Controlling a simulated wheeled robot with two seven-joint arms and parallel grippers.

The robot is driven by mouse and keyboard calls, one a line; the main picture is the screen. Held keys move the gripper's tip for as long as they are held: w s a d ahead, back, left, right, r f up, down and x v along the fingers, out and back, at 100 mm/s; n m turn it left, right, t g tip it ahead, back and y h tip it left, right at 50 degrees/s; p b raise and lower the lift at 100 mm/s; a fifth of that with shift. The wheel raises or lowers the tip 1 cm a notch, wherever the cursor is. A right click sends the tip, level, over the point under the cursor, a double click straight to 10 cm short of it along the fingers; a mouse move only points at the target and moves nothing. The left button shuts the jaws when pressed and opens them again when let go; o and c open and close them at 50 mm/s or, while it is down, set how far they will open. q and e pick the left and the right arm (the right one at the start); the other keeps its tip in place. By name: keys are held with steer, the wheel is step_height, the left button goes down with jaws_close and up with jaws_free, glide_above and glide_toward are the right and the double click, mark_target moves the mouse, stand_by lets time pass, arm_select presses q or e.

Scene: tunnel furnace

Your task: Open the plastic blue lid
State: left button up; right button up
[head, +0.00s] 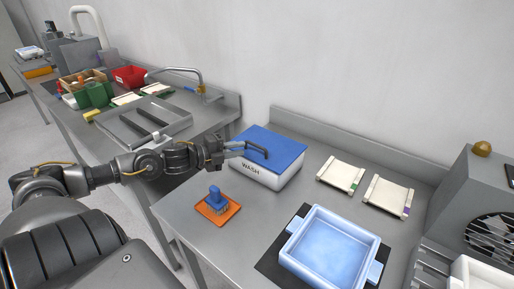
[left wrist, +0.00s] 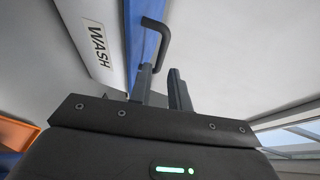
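A white bin marked WASH (head: 264,176) stands on the steel counter with the flat blue lid (head: 283,145) lying shut on it. A dark bar handle (head: 259,151) is fixed to the lid near its left part. The handle also shows in the left wrist view (left wrist: 164,42), just beyond the fingertips, beside the blue lid edge (left wrist: 137,35). My left gripper (head: 237,149) is at the bin's left side, close to the handle. In the left wrist view its two fingers (left wrist: 160,78) stand apart with nothing between them. My right gripper is not seen.
A blue brush (head: 215,196) stands on an orange tray (head: 230,212) in front of the bin. A light blue basin (head: 331,245) on a dark mat lies to the right. Two white slabs (head: 342,173) lie behind it. A sink (head: 150,122) is at the left.

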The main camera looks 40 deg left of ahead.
mark_target(255, 146)
arm_select(q)
steer(key=x, duration=0.5)
steer(key=shift+w+d+r+p, duration=0.1)
steer(key=shift+w+d+p, duration=0.1)
steer(key=shift+w+p, duration=0.2)
steer(key=shift+x, duration=0.9)
jaws_close()
